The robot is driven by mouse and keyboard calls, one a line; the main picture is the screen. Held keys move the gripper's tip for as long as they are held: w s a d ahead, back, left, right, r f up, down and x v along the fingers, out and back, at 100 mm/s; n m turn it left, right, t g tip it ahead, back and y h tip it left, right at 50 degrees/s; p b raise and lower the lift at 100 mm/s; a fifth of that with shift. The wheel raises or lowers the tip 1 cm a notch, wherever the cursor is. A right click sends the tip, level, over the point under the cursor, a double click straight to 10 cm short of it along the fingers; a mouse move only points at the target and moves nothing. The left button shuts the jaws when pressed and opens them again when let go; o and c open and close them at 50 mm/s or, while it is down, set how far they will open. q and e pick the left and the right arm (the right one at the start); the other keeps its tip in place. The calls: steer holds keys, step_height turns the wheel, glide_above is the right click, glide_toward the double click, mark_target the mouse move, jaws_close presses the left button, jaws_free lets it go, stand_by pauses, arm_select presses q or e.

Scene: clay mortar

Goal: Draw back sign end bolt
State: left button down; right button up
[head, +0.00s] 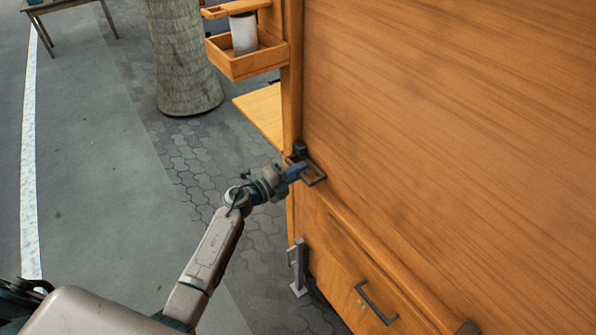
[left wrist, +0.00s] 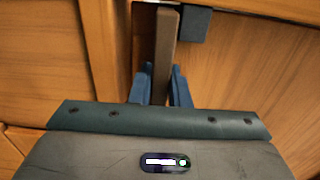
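The sign end bolt (head: 312,174) is a dark metal bar fitting on the edge of the large wooden panel, beside an upright wooden post. My left gripper (head: 299,172) reaches it from the left. In the left wrist view, the blue fingers of my left gripper (left wrist: 162,88) stand on both sides of a grey-brown bar of the bolt (left wrist: 165,50), close against it with no clear gap. A small dark blue block (left wrist: 195,24) sits right of the bar. The fingers hide part of the bolt in the head view. My right gripper is not in view.
Below the panel (head: 450,110) is a wooden drawer front with a dark handle (head: 377,303). A grey metal bracket (head: 298,267) stands by the post. A wooden tray (head: 247,66) holding a grey cup juts out above. Paving to the left is open around a thick trunk (head: 183,55).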

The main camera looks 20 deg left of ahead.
mark_target(307, 185)
arm_select(q)
steer(key=s+d+p, duration=0.1)
steer(key=d, duration=0.1)
steer(key=s+d+p, duration=0.2)
steer(key=shift+r, duration=0.1)
steer(key=shift+s, duration=0.1)
steer(key=shift+f, duration=0.25)
steer(key=c, duration=1.5)
jaws_free()
steer(key=shift+o, duration=0.7)
steer(key=shift+d+r, duration=0.1)
steer(key=shift+r, duration=0.05)
steer(key=shift+s, duration=0.1)
